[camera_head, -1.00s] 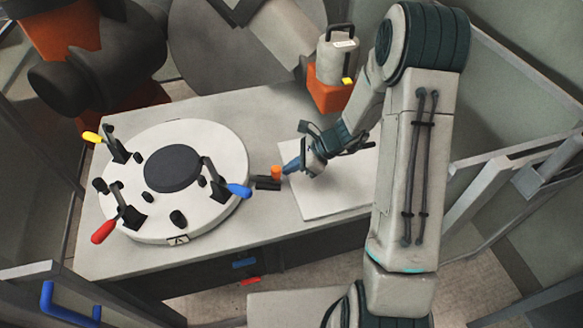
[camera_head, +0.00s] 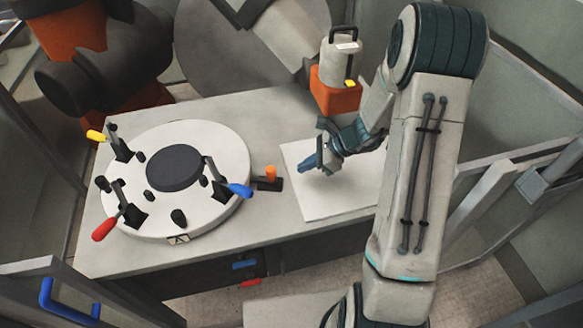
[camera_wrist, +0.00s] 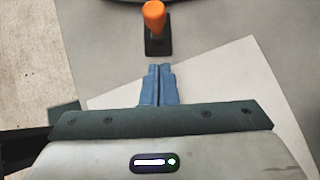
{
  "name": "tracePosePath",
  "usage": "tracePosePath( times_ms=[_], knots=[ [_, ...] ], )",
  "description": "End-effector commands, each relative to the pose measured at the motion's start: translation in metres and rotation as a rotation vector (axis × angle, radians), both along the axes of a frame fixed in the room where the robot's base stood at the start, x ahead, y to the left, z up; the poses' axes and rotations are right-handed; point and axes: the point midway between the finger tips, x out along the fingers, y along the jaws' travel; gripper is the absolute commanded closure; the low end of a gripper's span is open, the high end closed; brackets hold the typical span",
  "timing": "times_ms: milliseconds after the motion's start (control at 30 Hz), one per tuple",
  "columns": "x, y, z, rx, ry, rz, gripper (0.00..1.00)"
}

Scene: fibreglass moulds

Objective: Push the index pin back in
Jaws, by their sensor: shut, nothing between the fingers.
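The index pin (camera_head: 270,173) has an orange knob and stands on a small black block (camera_head: 269,185) at the right edge of the round white turntable (camera_head: 233,200). In the wrist view the orange knob (camera_wrist: 154,15) is at the top centre, just beyond my fingertips. My gripper (camera_head: 303,168) is to the right of the pin, over the white sheet, and apart from it. Its blue fingers, also in the wrist view (camera_wrist: 159,68), are shut together with nothing between them. How far the pin sits in is hard to tell.
The turntable carries a dark disc (camera_head: 174,169) and clamps with yellow, red (camera_head: 105,229) and blue (camera_head: 240,190) handles. A white sheet (camera_head: 325,205) lies on the table. An orange-and-white container (camera_head: 336,90) stands at the back. The table between pin and sheet is clear.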

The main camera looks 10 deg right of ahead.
Motion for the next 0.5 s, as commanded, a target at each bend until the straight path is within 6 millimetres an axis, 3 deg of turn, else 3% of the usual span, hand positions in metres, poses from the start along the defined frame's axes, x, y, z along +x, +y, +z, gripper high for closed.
tracePosePath(
  times_ms=[233, 500],
  knots=[
    [-0.007, -0.038, 0.037, -0.002, -0.002, -0.001, 1.0],
    [-0.011, -0.055, 0.055, -0.002, 0.0, 0.0, 1.0]
  ],
)
